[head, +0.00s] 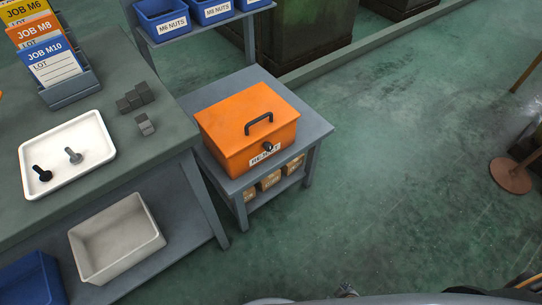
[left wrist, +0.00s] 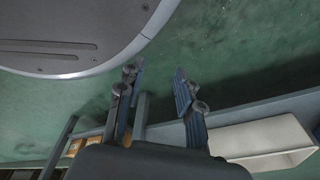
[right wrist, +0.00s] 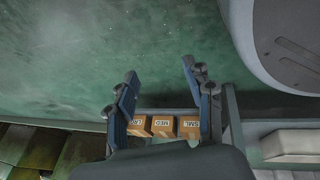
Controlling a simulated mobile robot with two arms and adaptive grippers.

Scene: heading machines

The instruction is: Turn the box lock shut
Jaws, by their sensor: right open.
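The orange box (head: 235,120) with a black lid handle (head: 258,123) sits closed on a small grey table. Its dark round lock knob (head: 267,146) is on the front face, partly over a white label that seems to read REJECT. I cannot tell from this view which way the lock is turned. My left gripper (left wrist: 157,78) is open and empty in the left wrist view. My right gripper (right wrist: 159,72) is open and empty in the right wrist view. Neither gripper shows clearly in the head view, and the box is not visible in either wrist view.
The grey workbench (head: 110,160) on the left holds a white tray (head: 75,135) with two bolts, dark blocks and job cards. A beige bin (head: 118,240) is on its lower shelf. Small cartons (right wrist: 163,126) sit under the small table. The floor right of it is clear.

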